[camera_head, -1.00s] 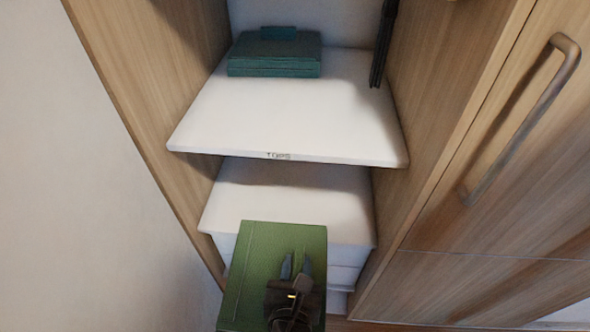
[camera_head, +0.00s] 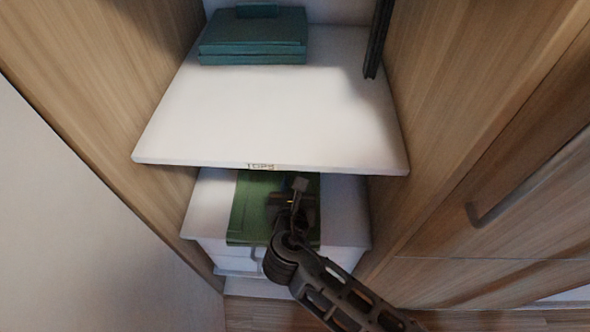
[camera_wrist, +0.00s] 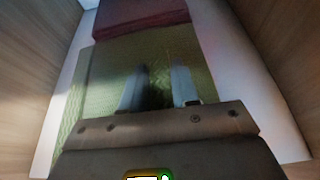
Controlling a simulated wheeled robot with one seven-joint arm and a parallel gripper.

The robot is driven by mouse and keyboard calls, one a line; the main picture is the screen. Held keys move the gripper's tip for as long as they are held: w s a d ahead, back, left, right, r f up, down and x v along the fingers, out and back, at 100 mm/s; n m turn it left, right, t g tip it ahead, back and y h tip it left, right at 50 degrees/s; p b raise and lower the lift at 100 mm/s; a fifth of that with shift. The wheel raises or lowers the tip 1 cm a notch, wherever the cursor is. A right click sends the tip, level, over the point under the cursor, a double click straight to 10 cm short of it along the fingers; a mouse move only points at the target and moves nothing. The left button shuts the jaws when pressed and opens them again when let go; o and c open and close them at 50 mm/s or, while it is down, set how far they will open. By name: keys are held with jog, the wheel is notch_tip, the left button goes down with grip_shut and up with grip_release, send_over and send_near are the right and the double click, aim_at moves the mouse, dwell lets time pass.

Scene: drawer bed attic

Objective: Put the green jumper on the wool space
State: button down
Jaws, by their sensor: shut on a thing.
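The green jumper (camera_head: 250,213) is folded flat and lies over the lower white shelf (camera_head: 212,205), partly under the upper shelf in the head view. Its green knit also fills the middle of the wrist view (camera_wrist: 110,78). My gripper (camera_head: 292,196) is at the jumper, shut on it. The fingers (camera_wrist: 160,88) show over the knit in the wrist view. A dark red folded item (camera_wrist: 140,14) lies beyond the jumper in the wrist view. Whether the jumper rests on the lower shelf or is held just above it, I cannot tell.
The upper white shelf (camera_head: 270,115) is labelled "TOPS" and overhangs the lower one. A folded teal stack (camera_head: 252,38) sits on it at the back left. Wooden side walls (camera_head: 455,110) close in on both sides. White drawers (camera_head: 330,257) are below the lower shelf.

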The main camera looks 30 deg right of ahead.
jog(key=w+d, duration=0.2)
jog(key=w, duration=0.1)
jog(key=w+d, duration=0.1)
jog(key=w, duration=0.1)
jog(key=shift+d, duration=0.15)
jog(key=shift+w+d, duration=0.3)
jog(key=shift+w, duration=0.1)
notch_tip(320, 180, down, 4)
jog(key=shift+s+a+r+b, duration=0.1)
jog(key=shift+r+b, duration=0.15)
jog(key=shift+b, duration=0.1)
jog(key=c, duration=0.8)
grip_release()
jog(key=shift+c, duration=0.2)
jog(key=shift+s, duration=0.1)
jog(key=p+v, duration=0.1)
jog(key=v, duration=1.1)
